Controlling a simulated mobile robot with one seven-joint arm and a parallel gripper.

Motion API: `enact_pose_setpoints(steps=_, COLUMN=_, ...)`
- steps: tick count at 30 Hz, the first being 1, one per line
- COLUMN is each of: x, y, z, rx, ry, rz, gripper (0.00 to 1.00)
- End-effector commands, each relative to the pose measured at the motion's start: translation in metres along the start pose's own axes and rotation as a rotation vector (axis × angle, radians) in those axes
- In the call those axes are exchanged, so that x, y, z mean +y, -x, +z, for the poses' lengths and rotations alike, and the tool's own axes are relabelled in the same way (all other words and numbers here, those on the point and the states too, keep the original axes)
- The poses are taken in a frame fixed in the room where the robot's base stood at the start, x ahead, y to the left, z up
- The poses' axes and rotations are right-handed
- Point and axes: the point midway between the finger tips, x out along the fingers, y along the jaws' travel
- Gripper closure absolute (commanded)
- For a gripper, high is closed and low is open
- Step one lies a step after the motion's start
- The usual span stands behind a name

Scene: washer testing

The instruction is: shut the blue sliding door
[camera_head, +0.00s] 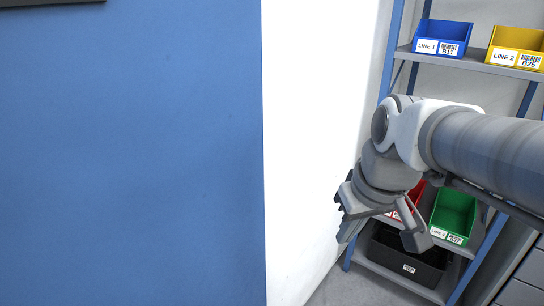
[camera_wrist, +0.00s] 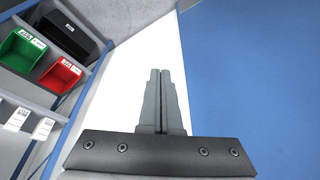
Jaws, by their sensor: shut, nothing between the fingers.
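A large flat blue panel, which looks like the sliding door (camera_head: 130,160), fills the left half of the head view. Its straight right edge meets a white surface (camera_head: 310,130). In the wrist view the blue panel (camera_wrist: 260,70) is at the right. No handle shows on it in either view. Whether the fingertips touch anything cannot be told.
A shelf rack (camera_head: 395,55) stands at the right. It holds a blue bin (camera_head: 442,32), a yellow bin (camera_head: 517,41), a green bin (camera_head: 453,212), a red bin (camera_wrist: 62,75) and a black bin (camera_head: 405,262). Grey floor (camera_head: 345,290) shows below. A dark strip (camera_head: 50,2) crosses the top left.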

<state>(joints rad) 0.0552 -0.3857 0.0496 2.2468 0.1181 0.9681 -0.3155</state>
Motion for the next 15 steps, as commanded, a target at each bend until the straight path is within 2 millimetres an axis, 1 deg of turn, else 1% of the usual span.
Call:
enact_pose_setpoints(steps=1, x=0.001, y=-0.008, z=-0.013, rx=-0.028, ry=0.031, rz=-0.022, gripper=1.0)
enact_pose_setpoints(steps=3, x=0.001, y=-0.017, z=-0.029, rx=-0.055, ry=0.081, rz=-0.056, gripper=1.0)
enact_pose_setpoints(steps=8, x=0.002, y=-0.045, z=-0.063, rx=-0.105, ry=0.189, rz=-0.145, gripper=1.0)
enact_pose_setpoints(steps=11, x=0.003, y=-0.065, z=-0.083, rx=-0.127, ry=0.255, rz=-0.207, gripper=1.0)
enact_pose_setpoints(steps=15, x=0.003, y=-0.098, z=-0.109, rx=-0.145, ry=0.343, rz=-0.303, gripper=1.0)
